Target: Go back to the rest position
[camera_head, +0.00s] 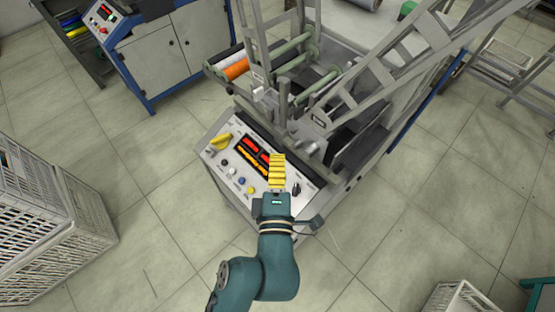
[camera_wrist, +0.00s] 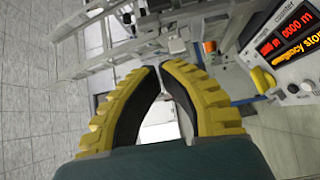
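My gripper (camera_head: 278,158) has yellow ribbed fingers and is at the end of my teal arm. In the head view it is over the front right part of the machine's control panel (camera_head: 225,168). In the wrist view the two fingers (camera_wrist: 160,68) curve inward, and their tips come together with no object held between them. A gap shows between the black inner pads lower down. Whether the fingers touch the panel cannot be told.
The winding machine's grey frame (camera_head: 385,75) rises behind the panel, with an orange roll (camera_head: 236,69) on its left. The panel display (camera_wrist: 290,38) is lit. A white crate stack (camera_head: 40,225) stands left, a blue-framed cabinet (camera_head: 170,55) upper left. Floor left of the panel is clear.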

